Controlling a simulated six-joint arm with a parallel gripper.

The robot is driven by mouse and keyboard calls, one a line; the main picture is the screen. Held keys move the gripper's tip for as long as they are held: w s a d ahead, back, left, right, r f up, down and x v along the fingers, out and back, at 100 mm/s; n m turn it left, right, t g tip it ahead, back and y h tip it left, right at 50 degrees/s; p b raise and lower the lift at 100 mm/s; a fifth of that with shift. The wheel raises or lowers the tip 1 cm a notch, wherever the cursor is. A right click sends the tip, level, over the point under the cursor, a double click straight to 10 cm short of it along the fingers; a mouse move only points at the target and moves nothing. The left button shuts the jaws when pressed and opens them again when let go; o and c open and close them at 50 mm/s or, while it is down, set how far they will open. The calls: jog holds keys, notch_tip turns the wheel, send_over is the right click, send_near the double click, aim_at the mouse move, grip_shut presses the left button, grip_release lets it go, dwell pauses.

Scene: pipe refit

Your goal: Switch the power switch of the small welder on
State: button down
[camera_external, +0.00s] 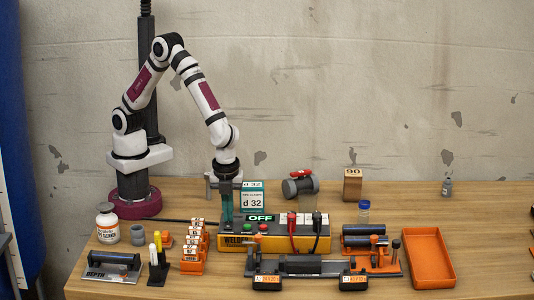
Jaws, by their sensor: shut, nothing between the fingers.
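The small welder (290,243) is a yellow and dark box in the middle of the table, with "WELD" lettering on its front left. Its display (261,218) reads OFF. A green button (247,227) and a reddish button (263,227) sit below the display. Red and black cables plug into its right part. I cannot make out which part is the power switch. My gripper (227,217) points straight down at the welder's left end, its teal fingers shut and empty. The fingertips are close to the welder's top left; I cannot tell whether they touch it.
Teal "d 32" signs (252,197) stand just behind the welder, right of my gripper. Orange numbered blocks (193,250) stand to the left. A clamp rig (312,267) lies in front. An orange tray (430,258) is at the right. The table's far right is mostly clear.

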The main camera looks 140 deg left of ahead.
jog(key=shift+f, duration=0.2)
dwell(0.3)
jog(key=shift+w+d+r, duration=0.15)
jog(key=shift+w+d, duration=0.35)
notch_tip(320, 180, up, 14)
jog(key=w+d, duration=0.1)
jog(key=shift+w+d, duration=0.2)
dwell(0.4)
